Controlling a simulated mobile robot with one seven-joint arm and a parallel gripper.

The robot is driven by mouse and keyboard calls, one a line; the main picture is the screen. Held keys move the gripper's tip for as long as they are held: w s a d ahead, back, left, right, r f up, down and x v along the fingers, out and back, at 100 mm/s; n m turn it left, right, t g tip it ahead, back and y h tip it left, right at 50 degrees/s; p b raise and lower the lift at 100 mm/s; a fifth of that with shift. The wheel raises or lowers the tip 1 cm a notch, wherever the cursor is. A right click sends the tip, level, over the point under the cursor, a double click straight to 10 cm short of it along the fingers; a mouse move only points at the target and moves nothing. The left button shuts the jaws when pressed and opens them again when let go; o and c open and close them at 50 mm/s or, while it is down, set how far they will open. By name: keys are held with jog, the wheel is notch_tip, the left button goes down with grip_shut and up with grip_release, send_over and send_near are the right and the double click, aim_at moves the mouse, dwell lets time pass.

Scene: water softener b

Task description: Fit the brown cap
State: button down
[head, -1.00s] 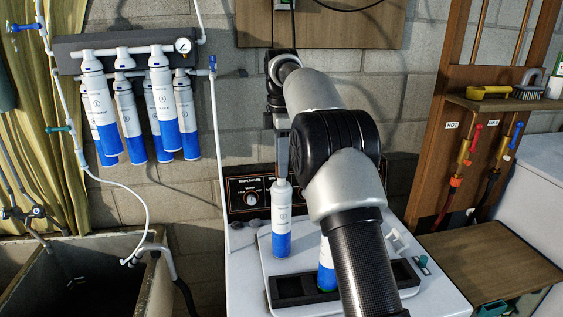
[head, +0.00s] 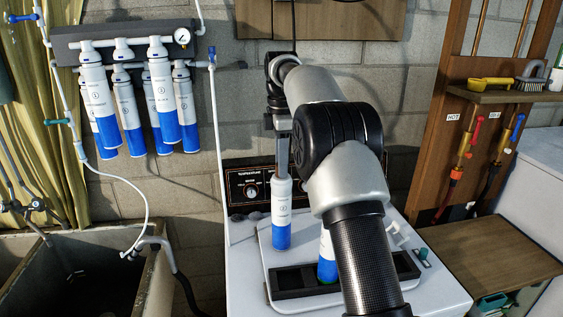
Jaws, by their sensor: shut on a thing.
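A white cartridge with a blue lower part (head: 282,215) is upright above the white appliance top. My gripper (head: 283,172) reaches down to its top end and is shut on it; the fingertips are small and partly hidden. I cannot tell whether its bottom touches the board. A second white-and-blue cartridge (head: 326,258) with green at its base stands in a black rack (head: 292,292), mostly hidden behind my arm. No brown cap can be made out.
Several mounted cartridges (head: 128,108) hang under a manifold at upper left. A stone sink (head: 80,275) is at lower left. A wooden shelf (head: 490,255) and red and blue valves (head: 465,150) are at right. Small white and teal parts (head: 420,255) lie right of the rack.

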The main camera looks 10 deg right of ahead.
jog(key=shift+f, duration=0.1)
jog(key=c, duration=1.3)
grip_release()
jog(key=shift+c, duration=0.2)
notch_tip(320, 180, up, 8)
jog(key=p, duration=0.2)
jog(key=shift+f+p, duration=0.2)
jog(key=shift+p, duration=0.15)
